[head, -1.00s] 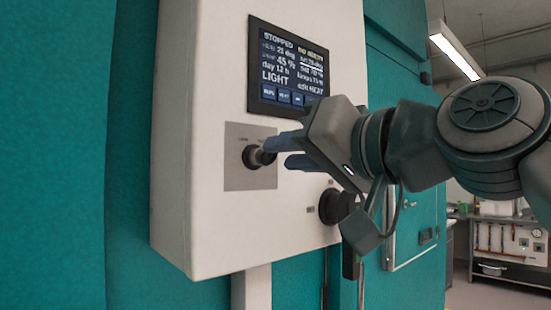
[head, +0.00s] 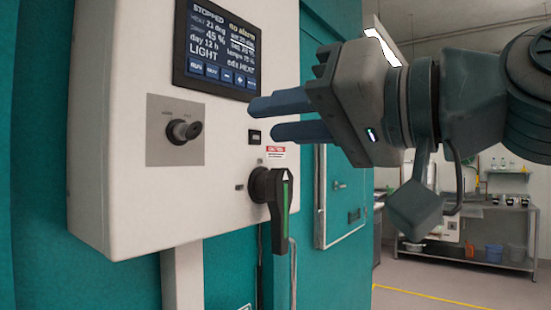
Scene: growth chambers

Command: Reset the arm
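My gripper (head: 263,119) is at the right of the head view, in front of the white control box (head: 110,150). Its two blue fingers point left and are spread apart, with nothing between them. The dark selector knob (head: 184,131) on its grey plate is to the left of the fingertips and clear of them. The fingers overlap the box's right part, just below the screen (head: 216,45), which reads STOPPED and LIGHT. A black rotary handle (head: 268,190) with a green stripe is below the fingers and points down.
The box is mounted in front of a teal chamber wall (head: 40,150), with a white post (head: 183,275) beneath it. A teal door (head: 342,190) is behind. A shelf bench (head: 470,255) with bins stands at the far right, with open floor before it.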

